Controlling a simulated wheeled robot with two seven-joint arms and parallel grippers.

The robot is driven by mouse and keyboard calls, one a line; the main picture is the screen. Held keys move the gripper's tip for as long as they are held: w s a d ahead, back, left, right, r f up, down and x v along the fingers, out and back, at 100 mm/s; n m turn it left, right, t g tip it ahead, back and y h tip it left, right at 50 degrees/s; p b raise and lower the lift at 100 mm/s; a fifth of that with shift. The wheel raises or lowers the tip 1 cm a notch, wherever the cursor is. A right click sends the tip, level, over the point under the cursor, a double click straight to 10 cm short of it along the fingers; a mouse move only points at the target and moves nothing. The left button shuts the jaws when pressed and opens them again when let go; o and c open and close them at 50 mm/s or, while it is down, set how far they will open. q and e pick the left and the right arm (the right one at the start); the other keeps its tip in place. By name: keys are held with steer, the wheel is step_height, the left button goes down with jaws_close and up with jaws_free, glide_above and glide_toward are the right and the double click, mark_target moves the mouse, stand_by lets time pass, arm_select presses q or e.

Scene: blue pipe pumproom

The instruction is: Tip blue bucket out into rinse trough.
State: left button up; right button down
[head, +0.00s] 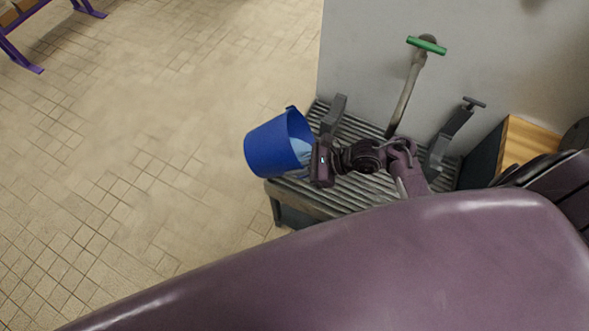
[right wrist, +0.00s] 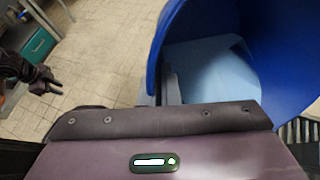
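The blue bucket (head: 270,148) is tilted, its mouth facing right towards my right gripper (head: 305,158), at the left end of a slatted bench. Its mouth fills the upper right of the right wrist view (right wrist: 290,50). Something pale blue shows inside; I cannot tell if it is water or the bucket's inside. My right gripper is at the rim, one dark finger showing just inside it; the other is hidden. It appears shut on the rim. My left gripper (right wrist: 57,84) shows small in the right wrist view, away from the bucket, its fingers apart and empty. I cannot make out the rinse trough.
The grey slatted bench (head: 350,190) stands against a pale wall, with a green-handled tool (head: 408,90) leaning there. A wooden-topped box (head: 525,140) is at right. A purple rack (head: 20,50) stands far left. A teal crate (right wrist: 38,45) shows in the wrist view. The tiled floor at left is clear.

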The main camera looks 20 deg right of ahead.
steer(key=shift+f+b, duration=0.1)
steer(key=shift+b, duration=0.3)
steer(key=shift+s+d+f+y, duration=0.1)
steer(key=shift+d+f+y, duration=0.2)
steer(key=shift+y, duration=0.3)
steer(key=shift+s+d+f+t+y+b, duration=0.1)
steer(key=shift+d+f+t+y+b, duration=0.2)
steer(key=shift+f+y+b, duration=0.25)
steer(key=shift+s+d+f+t+y+b, duration=0.1)
steer(key=shift+d+f+t+y+b, duration=0.2)
steer(key=shift+b, duration=0.45)
steer(key=shift+s+d+f+m+t+y+b, duration=0.15)
steer(key=shift+d+f+t+y+b, duration=0.3)
steer(key=shift+b, duration=0.6)
steer(key=shift+s+d+f+m+t+y+b, duration=0.1)
steer(key=shift+s+d+f+m+y+b, duration=0.1)
steer(key=shift+f+y+b, duration=0.65)
steer(key=shift+s+d+r+t+y+b, duration=0.15)
steer(key=shift+d+r+t+y+b, duration=0.35)
steer(key=shift+b, duration=1.1)
steer(key=shift+d, duration=0.15)
